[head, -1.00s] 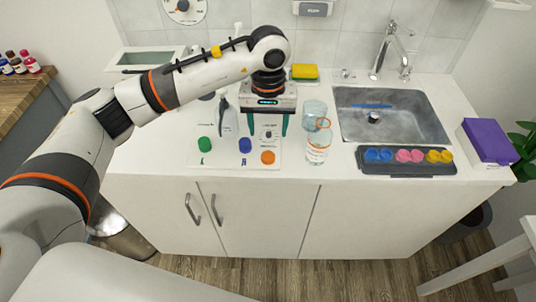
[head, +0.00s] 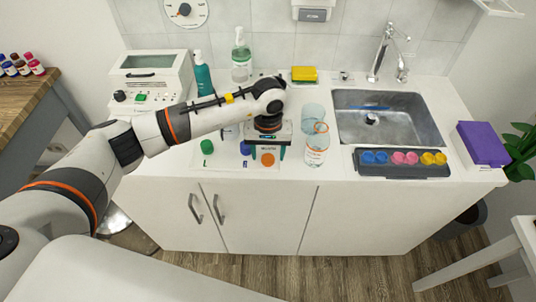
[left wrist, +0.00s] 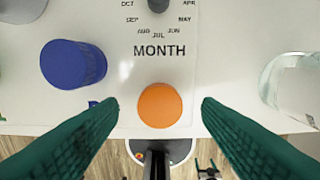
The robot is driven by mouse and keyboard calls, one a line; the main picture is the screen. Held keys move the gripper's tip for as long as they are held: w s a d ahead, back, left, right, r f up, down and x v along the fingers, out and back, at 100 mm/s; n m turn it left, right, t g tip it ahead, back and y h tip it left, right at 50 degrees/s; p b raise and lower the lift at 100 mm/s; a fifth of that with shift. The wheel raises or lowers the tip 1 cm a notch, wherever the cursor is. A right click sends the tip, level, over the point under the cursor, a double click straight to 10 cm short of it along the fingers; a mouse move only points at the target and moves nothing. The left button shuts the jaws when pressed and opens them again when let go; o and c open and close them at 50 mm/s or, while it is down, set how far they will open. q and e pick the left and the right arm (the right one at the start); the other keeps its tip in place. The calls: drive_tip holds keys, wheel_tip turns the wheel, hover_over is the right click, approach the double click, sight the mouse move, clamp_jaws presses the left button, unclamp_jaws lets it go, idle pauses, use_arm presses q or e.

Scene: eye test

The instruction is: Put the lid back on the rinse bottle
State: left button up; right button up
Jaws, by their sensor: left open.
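The rinse bottle (head: 316,152) is clear with an orange-marked label. It stands upright on the counter with no lid visible on its neck, and what seems to be its edge shows at the right of the left wrist view (left wrist: 292,85). An orange lid (head: 268,160) lies on a white printed board near the counter's front edge. In the left wrist view the orange lid (left wrist: 160,105) sits between and below the fingertips. My left gripper (left wrist: 160,104) is open and empty above it, pointing down; in the head view it also shows (head: 265,152). My right gripper is out of view.
A green lid (head: 207,146) and a blue lid (left wrist: 73,64) lie on the same board (left wrist: 215,50). A clear glass (head: 313,112) stands just behind the rinse bottle. A dark tray of coloured pots (head: 405,171) and a sink (head: 412,130) are to the right.

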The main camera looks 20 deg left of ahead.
sight(268, 158)
use_arm(q)
drive_tip(key=shift+f, duration=0.6)
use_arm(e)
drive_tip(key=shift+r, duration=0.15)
use_arm(q)
drive_tip(key=c, duration=1.1)
drive_tip(key=shift+o, duration=0.2)
drive_tip(key=shift+r, duration=0.1)
wheel_tip(268, 158, up, 10)
drive_tip(key=b, duration=0.2)
drive_tip(key=shift+b, duration=0.3)
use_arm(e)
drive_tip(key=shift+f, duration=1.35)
